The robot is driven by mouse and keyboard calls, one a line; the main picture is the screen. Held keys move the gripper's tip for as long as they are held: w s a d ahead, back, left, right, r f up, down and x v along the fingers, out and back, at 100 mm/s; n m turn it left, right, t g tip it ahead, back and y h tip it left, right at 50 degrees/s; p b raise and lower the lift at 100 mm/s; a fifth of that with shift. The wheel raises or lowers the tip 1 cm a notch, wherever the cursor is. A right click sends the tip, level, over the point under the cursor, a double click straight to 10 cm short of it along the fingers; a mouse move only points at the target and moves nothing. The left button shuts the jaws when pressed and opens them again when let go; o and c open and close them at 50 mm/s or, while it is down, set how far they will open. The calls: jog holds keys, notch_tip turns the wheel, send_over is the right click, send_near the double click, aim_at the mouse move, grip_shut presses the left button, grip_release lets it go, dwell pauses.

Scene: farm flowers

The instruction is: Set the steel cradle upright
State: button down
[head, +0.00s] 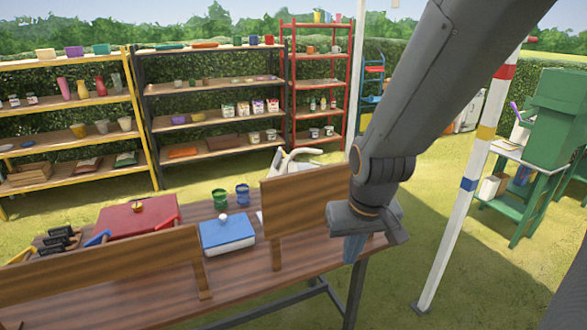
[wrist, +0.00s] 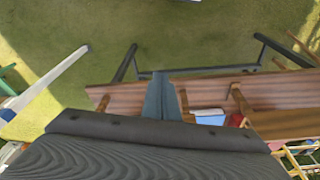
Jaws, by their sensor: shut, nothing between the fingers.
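I cannot pick out a steel cradle for certain in either view. A pale, curved tubular object (head: 298,155) shows beyond the table, partly hidden by an upright wooden board; I cannot tell what it is. My gripper (head: 356,248) is at the right end of the wooden table (head: 240,285), pointing down. Its fingers are together and empty. In the wrist view the closed grey-blue fingers (wrist: 158,95) show over the table's edge and the wooden boards. My arm hides part of the table's right end.
Upright wooden boards (head: 300,215) (head: 100,265) stand along the table. A blue box (head: 228,236), a red box (head: 125,220), a green cup (head: 220,199) and a blue cup (head: 243,196) are behind them. A striped pole (head: 470,180) stands right.

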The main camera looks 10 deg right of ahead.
jog(key=s+b+x, duration=0.1)
jog(key=b+x, duration=0.5)
jog(key=x, duration=0.1)
jog(key=shift+f, duration=0.3)
jog(key=shift+w, duration=0.1)
